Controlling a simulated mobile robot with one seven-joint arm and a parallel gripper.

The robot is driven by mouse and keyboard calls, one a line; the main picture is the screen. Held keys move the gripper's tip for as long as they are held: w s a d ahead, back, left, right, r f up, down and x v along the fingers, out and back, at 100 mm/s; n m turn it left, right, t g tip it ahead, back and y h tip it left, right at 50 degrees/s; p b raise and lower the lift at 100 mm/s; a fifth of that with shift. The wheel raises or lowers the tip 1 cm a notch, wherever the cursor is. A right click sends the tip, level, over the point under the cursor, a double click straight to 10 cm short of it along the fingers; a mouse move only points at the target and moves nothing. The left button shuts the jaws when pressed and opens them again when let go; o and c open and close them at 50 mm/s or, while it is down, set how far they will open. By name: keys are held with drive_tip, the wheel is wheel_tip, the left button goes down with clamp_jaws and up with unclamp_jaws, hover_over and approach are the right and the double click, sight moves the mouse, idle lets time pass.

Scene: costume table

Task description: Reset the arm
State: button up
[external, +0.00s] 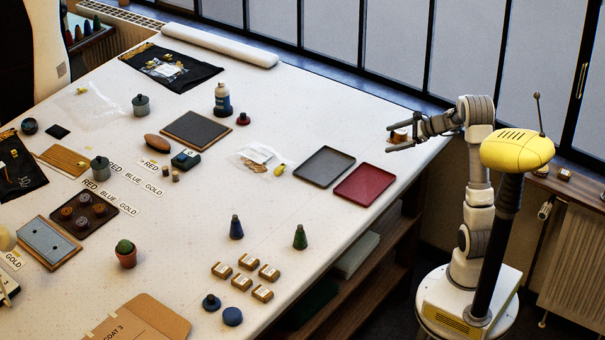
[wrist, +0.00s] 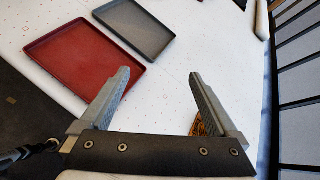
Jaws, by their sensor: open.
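My gripper (external: 389,139) is at the end of my arm, above the right end of the white table (external: 340,120). In the wrist view its two fingers (wrist: 159,76) stand wide apart with bare white table between their tips. A small brown and orange item (wrist: 200,128) shows beside the right finger, partly hidden by it. It also shows by the fingers in the external view (external: 401,134). I cannot tell whether it touches a finger.
The red tray (external: 365,185) and the grey tray (external: 324,167) lie flat near the gripper, both empty. Windows line the back edge.

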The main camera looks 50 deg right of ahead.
drive_tip(key=s+a+r+n+g+y+p, duration=0.1)
drive_tip(key=s+a+r+n+g, duration=0.1)
drive_tip(key=s+a+n, duration=0.4)
drive_tip(key=s+a+r+n+g, duration=0.15)
drive_tip(key=a+n, duration=0.25)
drive_tip(key=a, duration=0.5)
drive_tip(key=s+a+r+n+g+y+p, duration=0.1)
drive_tip(key=s+a+r+n+g, duration=0.15)
drive_tip(key=a+n, duration=0.35)
drive_tip(key=s+a+r+n+h+p, duration=0.1)
drive_tip(key=s+a+r+n+h, duration=0.1)
drive_tip(key=s+n, duration=0.4)
drive_tip(key=s+a+r+n+h+p, duration=0.1)
drive_tip(key=s+a+r+n+h, duration=0.2)
drive_tip(key=s+n, duration=0.3)
drive_tip(key=shift+s+a+r+p, duration=0.25)
drive_tip(key=shift+a+p, duration=0.15)
drive_tip(key=shift+a, duration=0.45)
